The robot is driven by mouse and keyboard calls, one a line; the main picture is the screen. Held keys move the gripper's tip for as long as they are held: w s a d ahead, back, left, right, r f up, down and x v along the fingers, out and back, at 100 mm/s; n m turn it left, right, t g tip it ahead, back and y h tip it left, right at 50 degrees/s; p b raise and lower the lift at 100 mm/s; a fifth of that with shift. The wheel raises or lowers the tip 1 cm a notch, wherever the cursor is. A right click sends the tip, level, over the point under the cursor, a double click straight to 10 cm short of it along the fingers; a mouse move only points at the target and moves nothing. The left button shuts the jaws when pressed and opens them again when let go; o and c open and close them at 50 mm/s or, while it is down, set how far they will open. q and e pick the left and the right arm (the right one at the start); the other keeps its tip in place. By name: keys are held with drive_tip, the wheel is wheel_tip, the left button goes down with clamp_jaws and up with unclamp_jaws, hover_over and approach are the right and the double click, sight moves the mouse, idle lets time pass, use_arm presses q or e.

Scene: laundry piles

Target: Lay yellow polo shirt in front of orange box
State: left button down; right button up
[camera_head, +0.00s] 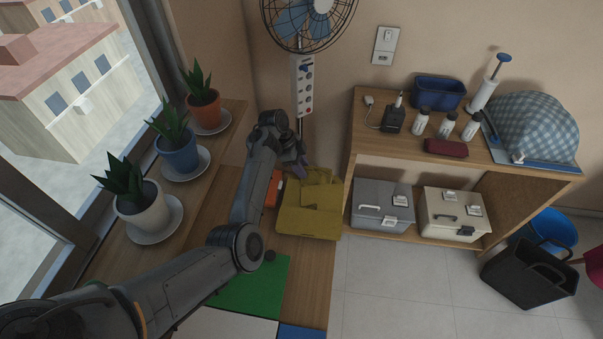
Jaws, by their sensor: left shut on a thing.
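The yellow polo shirt (310,222) is a folded, squarish bundle at the far end of the wooden surface. Its upper part is bunched up. My left gripper (300,172) reaches in from the left and is shut on the shirt's far upper edge; the fingertips are small and partly hidden. The orange box (273,188) shows only as a small strip beside the shirt, between it and my left forearm. The rest of the box is hidden. I cannot tell if shirt and box touch. My right gripper is not in view.
Green (255,288), white and blue flat patches lie nearer me. Potted plants (143,209) stand along the window at left. A fan (308,22) stands behind the shirt. A wooden shelf (350,130) with grey and cream boxes is at right, and a black basket (525,275) on the floor.

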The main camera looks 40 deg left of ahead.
use_arm(q)
drive_tip(key=shift+f+b, duration=0.4)
drive_tip(key=shift+f, duration=1.2)
drive_tip(key=c, duration=0.7)
unclamp_jaws()
drive_tip(key=shift+r, duration=0.1)
drive_tip(key=p+v, duration=0.2)
drive_tip(key=v, duration=0.4)
drive_tip(key=shift+s+a+r, duration=0.2)
drive_tip(key=shift+a+r, duration=0.05)
drive_tip(key=shift+r, duration=0.35)
